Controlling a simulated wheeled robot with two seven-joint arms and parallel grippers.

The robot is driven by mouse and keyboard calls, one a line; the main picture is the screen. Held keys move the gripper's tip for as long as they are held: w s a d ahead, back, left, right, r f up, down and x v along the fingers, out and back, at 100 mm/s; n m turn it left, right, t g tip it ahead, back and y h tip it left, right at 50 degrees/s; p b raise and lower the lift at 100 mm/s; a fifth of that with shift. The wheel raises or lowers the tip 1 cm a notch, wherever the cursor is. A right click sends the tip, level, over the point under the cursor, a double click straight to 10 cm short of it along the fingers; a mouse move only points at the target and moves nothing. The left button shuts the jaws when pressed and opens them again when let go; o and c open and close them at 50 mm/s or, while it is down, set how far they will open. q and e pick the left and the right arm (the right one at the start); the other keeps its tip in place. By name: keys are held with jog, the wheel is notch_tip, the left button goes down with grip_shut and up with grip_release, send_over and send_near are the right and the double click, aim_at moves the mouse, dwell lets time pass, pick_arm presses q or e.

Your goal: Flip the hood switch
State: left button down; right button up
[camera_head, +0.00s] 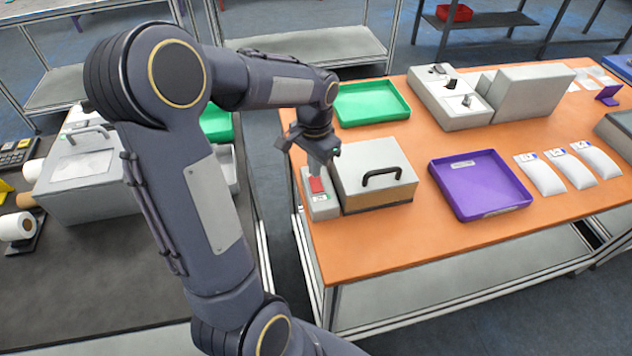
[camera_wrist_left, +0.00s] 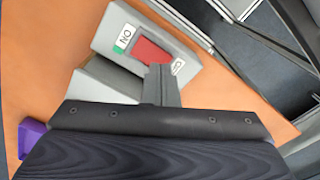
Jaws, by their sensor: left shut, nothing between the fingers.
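The switch box (camera_head: 322,209) is a small grey block with a red rocker switch (camera_head: 317,185) on top, at the left edge of the orange table. It stands beside the hood (camera_head: 372,160), a grey box with a black handle. My left gripper (camera_head: 318,164) is shut and empty, pointing down just over the switch. In the left wrist view the fingertips (camera_wrist_left: 161,72) overlap the near end of the red rocker (camera_wrist_left: 152,52), away from the green ON label (camera_wrist_left: 124,38). They partly hide the other label. I cannot tell whether they touch the rocker. My right gripper is out of view.
A green tray (camera_head: 400,95) lies behind the hood. A purple tray (camera_head: 437,163) lies to its right, with several white packets (camera_head: 541,176) further right. A grey machine (camera_head: 470,119) stands at the back. The orange tabletop (camera_head: 440,245) is clear at the front.

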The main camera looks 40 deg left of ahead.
pick_arm(q)
jog(key=shift+f+b, duration=0.7)
jog(key=shift+f, duration=0.2)
dwell(0.9)
jog(key=shift+r, duration=0.1)
jog(key=shift+r+p, duration=2.95)
jog(key=shift+r, duration=0.55)
jog(key=s+d+r+n+t+h, duration=0.1)
jog(key=s+d+r+t+h, duration=0.1)
jog(key=s+d, duration=0.4)
jog(key=s+d+r+n+t+h, duration=0.1)
jog(key=s+d+r+n+t, duration=0.1)
jog(key=s+d, duration=0.5)
jog(key=s+r+t, duration=0.1)
jog(key=s, duration=0.3)
jog(key=shift+d+r+t+h+b, duration=0.15)
jog(key=shift+d+t+h+b, duration=0.15)
jog(key=shift+h, duration=0.1)
